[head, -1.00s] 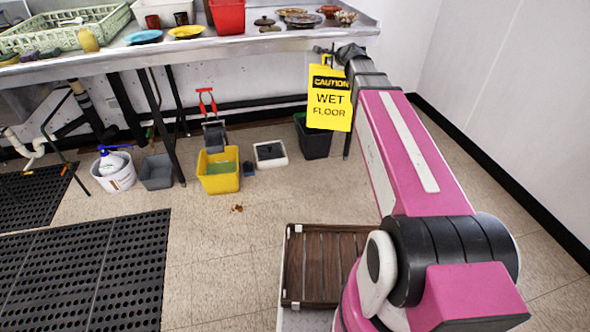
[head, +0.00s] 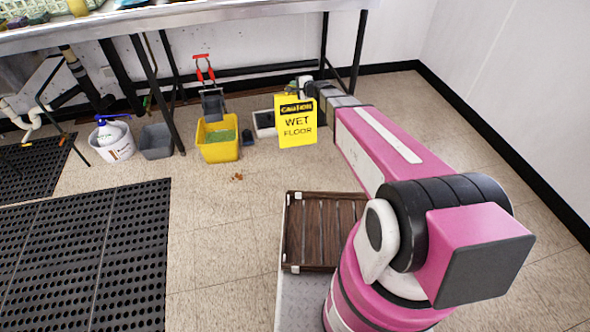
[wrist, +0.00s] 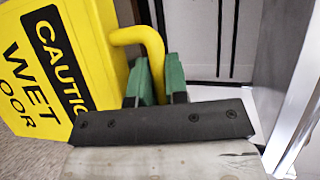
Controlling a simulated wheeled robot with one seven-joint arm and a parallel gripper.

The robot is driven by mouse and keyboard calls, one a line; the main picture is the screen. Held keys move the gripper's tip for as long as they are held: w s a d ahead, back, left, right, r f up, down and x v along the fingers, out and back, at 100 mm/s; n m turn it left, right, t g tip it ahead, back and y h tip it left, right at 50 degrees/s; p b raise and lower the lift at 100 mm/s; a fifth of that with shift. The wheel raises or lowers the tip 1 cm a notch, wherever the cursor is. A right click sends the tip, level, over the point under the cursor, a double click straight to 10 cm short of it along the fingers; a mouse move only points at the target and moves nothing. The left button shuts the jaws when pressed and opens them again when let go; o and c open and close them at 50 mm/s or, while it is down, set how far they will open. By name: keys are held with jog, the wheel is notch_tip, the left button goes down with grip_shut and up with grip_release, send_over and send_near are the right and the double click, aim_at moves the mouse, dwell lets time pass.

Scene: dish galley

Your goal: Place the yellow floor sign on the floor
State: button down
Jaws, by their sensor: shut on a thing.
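The yellow floor sign (head: 297,127), printed "CAUTION WET FLOOR", hangs upright from my gripper (head: 306,82) in the head view. In the wrist view the sign (wrist: 45,65) is at the left, and its yellow hooked handle (wrist: 148,45) runs between the green fingers of my gripper (wrist: 158,80). My gripper is shut on this handle. In the head view the sign's lower edge appears above the tiled floor (head: 240,215), but I cannot tell the exact gap.
The yellow mop bucket (head: 218,148), a white tray (head: 264,123), a grey bin (head: 156,141) and a white bucket (head: 113,142) stand along the wall. The steel counter (head: 180,14) is above. A dark wooden crate (head: 322,260) sits beside my arm. Floor right of the sign is clear.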

aim_at(283, 127)
jog(key=shift+g+y, duration=0.3)
jog(key=s+a+f, duration=0.1)
jog(key=s+f, duration=0.1)
jog(key=f, duration=0.4)
jog(key=s+a+f, duration=0.2)
jog(key=f, duration=0.4)
jog(key=s+a+f, duration=0.1)
jog(key=s+f, duration=0.1)
jog(key=f, duration=0.4)
jog(key=shift+s+a+f, duration=0.25)
jog(key=shift+a, duration=0.1)
jog(key=w+d+f, duration=0.4)
jog(key=w+f, duration=0.6)
jog(key=f, duration=0.1)
jog(key=shift+w+d, duration=0.2)
jog(key=shift+w, duration=0.1)
jog(key=shift+f, duration=0.1)
jog(key=c, duration=1.1)
grip_release()
